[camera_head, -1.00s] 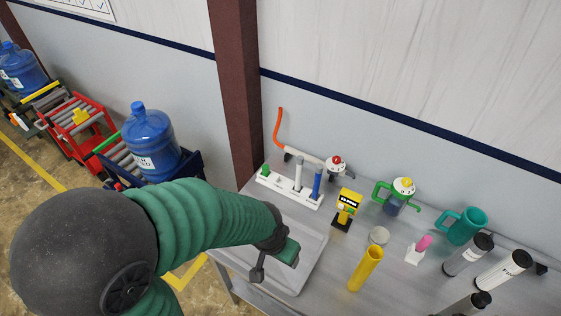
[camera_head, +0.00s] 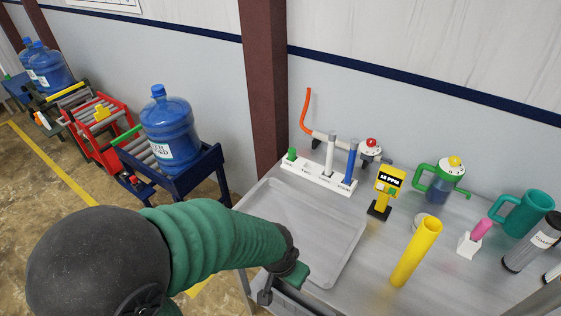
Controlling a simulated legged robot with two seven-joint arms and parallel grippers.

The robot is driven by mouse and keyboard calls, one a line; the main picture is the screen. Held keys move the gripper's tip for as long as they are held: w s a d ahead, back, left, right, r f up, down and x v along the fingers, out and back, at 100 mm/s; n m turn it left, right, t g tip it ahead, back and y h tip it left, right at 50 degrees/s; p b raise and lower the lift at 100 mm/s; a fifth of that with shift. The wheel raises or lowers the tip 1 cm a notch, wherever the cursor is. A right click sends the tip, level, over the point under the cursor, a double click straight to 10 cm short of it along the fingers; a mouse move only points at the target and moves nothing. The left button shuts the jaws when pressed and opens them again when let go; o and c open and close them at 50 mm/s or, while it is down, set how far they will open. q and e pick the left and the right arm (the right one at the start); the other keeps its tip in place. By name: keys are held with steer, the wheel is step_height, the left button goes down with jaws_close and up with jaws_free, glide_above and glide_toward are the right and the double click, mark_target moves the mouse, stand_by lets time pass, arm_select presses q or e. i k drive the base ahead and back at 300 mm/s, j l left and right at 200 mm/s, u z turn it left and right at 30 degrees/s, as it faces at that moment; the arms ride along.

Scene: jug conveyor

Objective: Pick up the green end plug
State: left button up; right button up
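A small green plug (camera_head: 291,154) stands upright at the left end of a white rack (camera_head: 319,175) on the table, near the back wall. A grey-white tube and a blue tube (camera_head: 350,162) stand in the same rack. My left gripper (camera_head: 281,284) is over the near left part of the table, in front of the rack and well apart from the plug. Its two fingers look spread with nothing visible between them. My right gripper is not in view.
A shallow grey tray (camera_head: 330,262) lies between my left gripper and the rack. A yellow meter (camera_head: 388,185), a yellow cylinder (camera_head: 416,252), a green-handled jug (camera_head: 439,184) and a teal mug (camera_head: 528,214) stand to the right. A blue water jug (camera_head: 170,131) sits on a conveyor at left.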

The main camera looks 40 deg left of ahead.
mark_target(292, 151)
steer(key=k+j, duration=0.1)
steer(key=j, duration=0.45)
steer(key=k+j, duration=0.1)
steer(key=j, duration=0.5)
steer(key=k+j, duration=0.1)
steer(key=j, duration=0.45)
steer(key=i+j, duration=0.35)
steer(key=i, duration=0.2)
steer(key=i+j, duration=0.3)
steer(key=i, duration=0.25)
